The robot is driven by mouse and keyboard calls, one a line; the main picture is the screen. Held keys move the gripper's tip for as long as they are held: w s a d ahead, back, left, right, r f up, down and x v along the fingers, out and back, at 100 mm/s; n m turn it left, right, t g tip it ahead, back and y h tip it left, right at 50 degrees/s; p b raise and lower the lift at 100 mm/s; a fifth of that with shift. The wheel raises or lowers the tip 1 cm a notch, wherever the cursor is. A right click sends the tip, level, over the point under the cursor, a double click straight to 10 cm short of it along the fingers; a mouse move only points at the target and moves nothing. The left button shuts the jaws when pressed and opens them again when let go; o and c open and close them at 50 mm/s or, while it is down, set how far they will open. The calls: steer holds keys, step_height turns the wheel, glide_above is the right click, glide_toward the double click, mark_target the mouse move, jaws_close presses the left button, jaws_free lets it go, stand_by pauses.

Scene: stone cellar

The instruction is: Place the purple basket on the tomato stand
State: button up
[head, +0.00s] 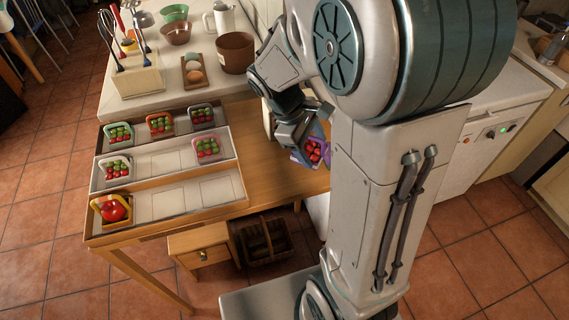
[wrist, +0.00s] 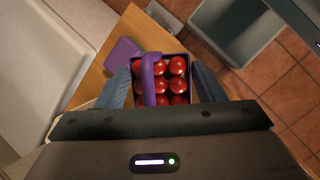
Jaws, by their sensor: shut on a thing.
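The purple basket (head: 298,158), filled with red tomatoes, is at the right end of the wooden table. In the wrist view its purple handle (wrist: 149,78) and several tomatoes show between my fingers. My gripper (head: 303,142) is shut on the basket; its fingertips also show in the wrist view (wrist: 165,78). I cannot tell whether the basket touches the table. The tiered stand (head: 190,197) is to the left. Its back tier holds three small baskets, its middle tier two, and its front tier a yellow basket (head: 98,204) with a large tomato at the left end.
A flat purple piece (wrist: 122,55) lies beside the basket. A dark crate (head: 263,240) is under the table. The front tier's middle and right are bare.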

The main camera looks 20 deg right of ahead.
steer(key=w+a+f, duration=0.1)
steer(key=a, duration=0.1)
steer(key=w+a+f, duration=0.1)
steer(key=a+f, duration=0.1)
steer(key=w+a+f, duration=0.1)
steer(key=w+a, duration=0.1)
steer(key=shift+a+f+p, duration=0.25)
steer(key=shift+f+p, duration=0.1)
steer(key=shift+f, duration=1.95)
steer(key=shift+f, duration=0.15)
steer(key=o, duration=1)
